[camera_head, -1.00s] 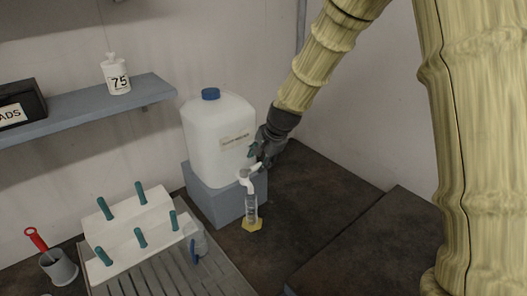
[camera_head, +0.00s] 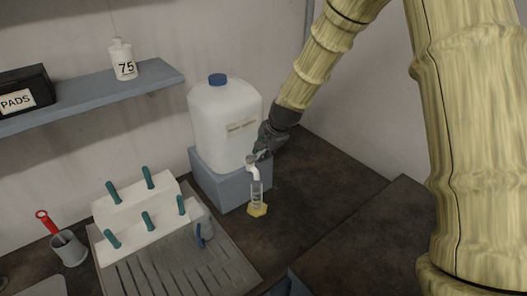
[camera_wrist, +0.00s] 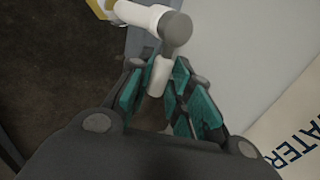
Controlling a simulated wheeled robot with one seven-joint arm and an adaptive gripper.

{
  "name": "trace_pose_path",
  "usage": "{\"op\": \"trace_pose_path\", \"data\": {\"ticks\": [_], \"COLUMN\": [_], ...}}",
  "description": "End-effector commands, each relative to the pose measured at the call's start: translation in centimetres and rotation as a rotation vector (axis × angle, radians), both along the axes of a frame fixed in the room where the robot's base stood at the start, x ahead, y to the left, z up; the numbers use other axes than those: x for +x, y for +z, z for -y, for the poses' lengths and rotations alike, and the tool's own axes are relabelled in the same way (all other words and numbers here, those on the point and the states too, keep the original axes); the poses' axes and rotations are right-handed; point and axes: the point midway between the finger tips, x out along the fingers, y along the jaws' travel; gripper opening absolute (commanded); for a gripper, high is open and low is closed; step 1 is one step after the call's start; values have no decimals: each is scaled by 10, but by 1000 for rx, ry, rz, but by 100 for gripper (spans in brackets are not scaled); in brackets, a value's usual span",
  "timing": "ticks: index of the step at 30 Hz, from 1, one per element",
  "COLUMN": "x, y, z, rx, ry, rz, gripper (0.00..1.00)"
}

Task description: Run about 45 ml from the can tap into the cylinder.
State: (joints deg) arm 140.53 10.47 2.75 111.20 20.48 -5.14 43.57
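The white can (camera_head: 225,125) with a blue cap stands on a grey-blue block. Its white tap (camera_head: 252,165) points down over the clear measuring cylinder (camera_head: 257,190), which stands upright on a yellow base on the dark bench. The liquid level inside is too small to read. In the wrist view the tap (camera_wrist: 140,15) has a grey round top and a white lever (camera_wrist: 160,76). My gripper (camera_wrist: 163,75) has its teal-padded fingers on both sides of this lever, apparently closed on it. In the head view my gripper (camera_head: 263,150) is at the tap, beside the can.
A white rack (camera_head: 140,222) with teal pegs and a jug (camera_head: 201,225) with a blue handle are on the drainboard (camera_head: 180,270). A grey cup (camera_head: 70,250) holds a red-handled tool. A shelf (camera_head: 90,98) carries a bottle and a pads box. Bench right of the cylinder is clear.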

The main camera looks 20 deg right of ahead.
Motion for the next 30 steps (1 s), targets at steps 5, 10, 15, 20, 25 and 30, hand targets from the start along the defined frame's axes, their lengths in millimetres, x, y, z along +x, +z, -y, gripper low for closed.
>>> {"op": "trace_pose_path", "data": {"ticks": [5,10,15,20,25,30], "x": [0,-1,-7,-10,-15,-18], "y": [0,2,2,1,3,1], "z": [0,0,0,0,-1,-1], "rx": [0,-1,-3,-1,-3,-2], "ry": [0,-18,-125,-183,-283,-347], "rz": [0,-1,-3,-2,-2,-2], "gripper": [0,0,0,0,0,0]}}
